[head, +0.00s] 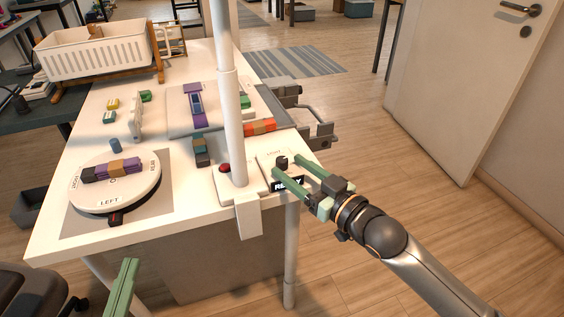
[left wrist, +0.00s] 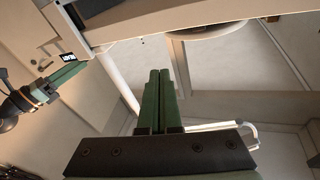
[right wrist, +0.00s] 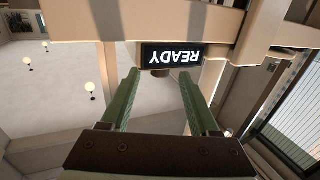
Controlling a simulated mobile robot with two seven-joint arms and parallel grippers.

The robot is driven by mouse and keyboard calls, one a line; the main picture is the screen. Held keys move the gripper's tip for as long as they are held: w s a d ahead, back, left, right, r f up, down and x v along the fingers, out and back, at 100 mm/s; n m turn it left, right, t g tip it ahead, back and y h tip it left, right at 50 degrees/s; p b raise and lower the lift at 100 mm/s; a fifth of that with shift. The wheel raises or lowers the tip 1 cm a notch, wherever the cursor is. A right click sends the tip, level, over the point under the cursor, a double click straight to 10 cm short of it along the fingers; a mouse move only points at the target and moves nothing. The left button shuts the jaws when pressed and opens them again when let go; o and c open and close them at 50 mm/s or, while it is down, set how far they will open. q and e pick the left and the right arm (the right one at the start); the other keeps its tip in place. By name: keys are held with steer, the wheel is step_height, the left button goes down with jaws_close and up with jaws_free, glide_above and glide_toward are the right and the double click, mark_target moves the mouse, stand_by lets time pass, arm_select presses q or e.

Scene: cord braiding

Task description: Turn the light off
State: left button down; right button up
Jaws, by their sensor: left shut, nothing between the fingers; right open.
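A white lamp-like post (head: 231,110) rises from a white base (head: 243,197) at the table's front edge; its top is out of view. A red button (head: 224,168) sits on the base. Right of it is a box with a black knob (head: 282,162) and a display (head: 287,184) reading READY, also upside down in the right wrist view (right wrist: 172,56). My right gripper (head: 284,177) is open, its fingers on either side of the knob and display; contact is unclear. My left gripper (head: 130,262) is shut and empty, low before the table; it shows in the left wrist view (left wrist: 160,72).
A white turntable (head: 113,200) marked LEFT carries a purple and orange bundle (head: 112,169). A white basket (head: 95,52) on a wooden stand is at the back left. Coloured blocks lie on the table (head: 75,240).

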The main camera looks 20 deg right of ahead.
mark_target(286, 164)
arm_select(q)
steer(key=shift+s+d+r+m+t+h, duration=0.15)
steer(key=shift+r+t+h, duration=0.1)
steer(key=shift+r, duration=0.35)
steer(key=shift+s+a+r+m+t+h, duration=0.1)
steer(key=shift+r+m+t+h, duration=0.1)
steer(key=shift+r, duration=0.35)
steer(key=shift+s+d+r+m+t+h, duration=0.15)
steer(key=shift+r+t, duration=0.1)
steer(key=shift+r, duration=0.35)
arm_select(e)
steer(key=shift+x, duration=1.85)
arm_select(q)
steer(key=shift+w+a, duration=0.1)
arm_select(e)
jaws_close()
